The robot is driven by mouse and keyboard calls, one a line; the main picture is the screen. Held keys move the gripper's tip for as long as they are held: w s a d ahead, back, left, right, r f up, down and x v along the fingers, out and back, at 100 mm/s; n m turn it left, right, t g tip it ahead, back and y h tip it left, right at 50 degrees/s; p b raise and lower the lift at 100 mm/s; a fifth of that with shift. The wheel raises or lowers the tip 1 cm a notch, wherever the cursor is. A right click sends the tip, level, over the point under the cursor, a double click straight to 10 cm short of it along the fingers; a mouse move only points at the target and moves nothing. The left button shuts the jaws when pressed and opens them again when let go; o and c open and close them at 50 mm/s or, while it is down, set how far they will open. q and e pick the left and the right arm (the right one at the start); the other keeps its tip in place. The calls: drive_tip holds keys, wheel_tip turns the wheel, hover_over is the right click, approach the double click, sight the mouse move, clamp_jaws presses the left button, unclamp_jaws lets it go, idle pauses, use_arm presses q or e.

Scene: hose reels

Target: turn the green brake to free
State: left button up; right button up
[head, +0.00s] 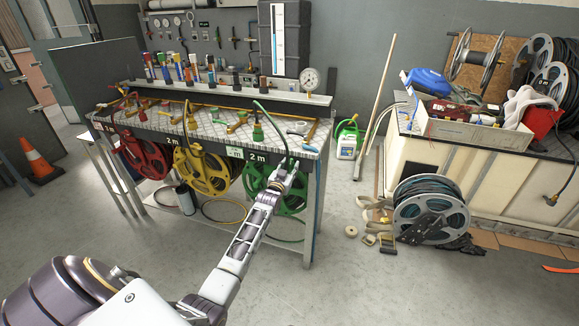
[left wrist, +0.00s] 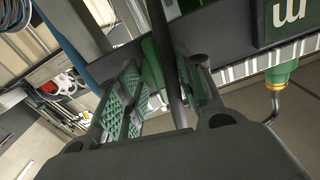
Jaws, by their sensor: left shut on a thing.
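The green hose reel (head: 258,182) hangs at the right end of the bench front, below a "2 m" label. My left gripper (head: 284,176) is in front of its upper right side. In the left wrist view its padded fingers (left wrist: 160,95) are shut on the green brake, which is mostly hidden; a green patch (left wrist: 152,72) shows between them. A dark rod or hose (left wrist: 164,50) runs down across the fingers. Which way the brake is set cannot be told. My right gripper is not in view.
A red reel (head: 145,158) and a yellow reel (head: 200,172) hang to the left of the green one. The bench top (head: 205,125) holds tools and hose ends. A green jug (head: 347,140) and a loose reel (head: 430,212) stand to the right. The floor between is mostly clear.

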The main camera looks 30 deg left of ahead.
sight(290, 166)
use_arm(q)
drive_tip(key=shift+f+n+p, duration=0.15)
drive_tip(key=shift+n+p, duration=0.35)
drive_tip(key=shift+n, duration=0.4)
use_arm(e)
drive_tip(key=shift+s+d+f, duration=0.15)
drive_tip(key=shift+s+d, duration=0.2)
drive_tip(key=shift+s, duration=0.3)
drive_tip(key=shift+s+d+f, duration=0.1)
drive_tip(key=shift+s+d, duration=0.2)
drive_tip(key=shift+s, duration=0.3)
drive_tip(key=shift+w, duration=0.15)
use_arm(q)
drive_tip(key=o, duration=1)
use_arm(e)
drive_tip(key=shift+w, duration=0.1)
use_arm(q)
drive_tip(key=shift+s, duration=0.2)
drive_tip(key=shift+v, duration=5.8)
drive_tip(key=shift+d, duration=0.1)
